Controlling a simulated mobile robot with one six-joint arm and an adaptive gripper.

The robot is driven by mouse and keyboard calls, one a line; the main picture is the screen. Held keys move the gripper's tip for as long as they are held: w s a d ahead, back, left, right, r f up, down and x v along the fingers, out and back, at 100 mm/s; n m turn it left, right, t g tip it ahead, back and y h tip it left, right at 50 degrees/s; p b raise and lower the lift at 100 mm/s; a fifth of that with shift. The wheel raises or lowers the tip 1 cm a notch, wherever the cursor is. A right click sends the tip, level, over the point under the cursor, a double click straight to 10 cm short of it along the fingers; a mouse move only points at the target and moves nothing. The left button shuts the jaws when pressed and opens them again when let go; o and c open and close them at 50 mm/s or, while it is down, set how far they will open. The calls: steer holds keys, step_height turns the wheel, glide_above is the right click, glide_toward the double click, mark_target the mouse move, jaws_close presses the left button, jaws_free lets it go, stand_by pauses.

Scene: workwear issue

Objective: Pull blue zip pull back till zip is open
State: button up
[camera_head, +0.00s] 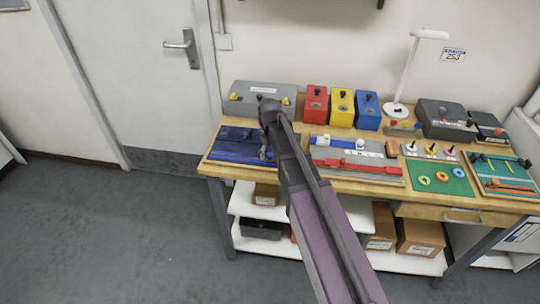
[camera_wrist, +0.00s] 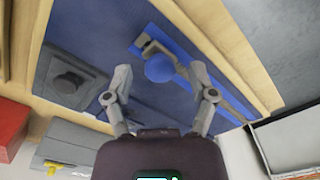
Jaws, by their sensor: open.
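The blue zip pull (camera_wrist: 159,68) is a round blue knob on a small slider, at one end of a bright blue strip (camera_wrist: 232,97) on a dark blue panel (camera_wrist: 100,30). My gripper (camera_wrist: 160,82) is open, with one finger on each side of the knob in the wrist view. I cannot tell whether the fingers reach down to the knob's height, and no contact shows. In the head view, the panel (camera_head: 225,152) lies at the bench's left end. My arm's end covers part of that area, and the gripper is hard to make out there.
A dark knob on a grey block (camera_wrist: 68,82) sits on the same panel. A grey box (camera_head: 245,97) stands behind it, with red (camera_head: 315,105), yellow (camera_head: 342,107) and blue (camera_head: 367,110) boxes alongside. A board with a red strip (camera_head: 360,166) lies to the right.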

jaws_close()
stand_by(0.3)
